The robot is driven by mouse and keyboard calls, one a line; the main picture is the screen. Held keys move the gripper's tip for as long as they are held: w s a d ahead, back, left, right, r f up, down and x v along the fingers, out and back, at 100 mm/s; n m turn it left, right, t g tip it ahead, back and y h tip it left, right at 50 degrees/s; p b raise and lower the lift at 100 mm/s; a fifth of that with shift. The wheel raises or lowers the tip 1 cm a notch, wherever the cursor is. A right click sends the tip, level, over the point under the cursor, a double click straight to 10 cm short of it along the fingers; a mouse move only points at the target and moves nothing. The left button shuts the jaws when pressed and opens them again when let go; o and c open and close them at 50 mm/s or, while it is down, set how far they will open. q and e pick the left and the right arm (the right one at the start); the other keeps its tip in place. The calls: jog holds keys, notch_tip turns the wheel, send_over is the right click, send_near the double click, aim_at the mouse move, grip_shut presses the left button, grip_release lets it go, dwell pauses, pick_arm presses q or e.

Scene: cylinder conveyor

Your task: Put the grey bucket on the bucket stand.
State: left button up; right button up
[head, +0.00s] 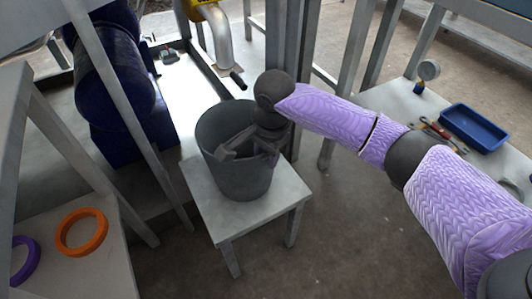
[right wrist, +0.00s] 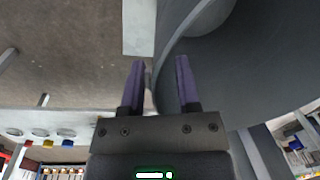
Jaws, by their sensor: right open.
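The grey bucket (head: 240,184) stands upright on a small square light-grey stand (head: 216,212) with legs. It fills the right side of the right wrist view (right wrist: 250,75). My right gripper (head: 252,155) is over the bucket's right rim, with its arm coming in from the right. In the right wrist view the two purple fingers (right wrist: 160,78) are apart, and the bucket's rim and wall run between them. I cannot tell if either finger touches the wall. The gripper hides part of the bucket's mouth. My left gripper is not in view.
A dark blue cylindrical machine (head: 115,70) is at the upper left. An orange ring (head: 81,232) and a purple ring (head: 22,262) lie on a table at lower left. A blue tray (head: 474,128) lies on the right-hand table. Grey posts stand close behind the bucket.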

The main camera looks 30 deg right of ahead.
notch_tip(320, 180, up, 3)
jog(key=shift+r+p, duration=0.15)
jog(key=shift+p, duration=0.75)
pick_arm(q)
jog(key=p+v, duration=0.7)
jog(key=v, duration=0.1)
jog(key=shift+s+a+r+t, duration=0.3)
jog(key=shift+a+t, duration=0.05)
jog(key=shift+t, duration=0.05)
pick_arm(e)
notch_tip(320, 180, up, 8)
jog(key=s, duration=0.1)
jog(key=shift+d+r, duration=0.2)
jog(key=shift+r, duration=0.05)
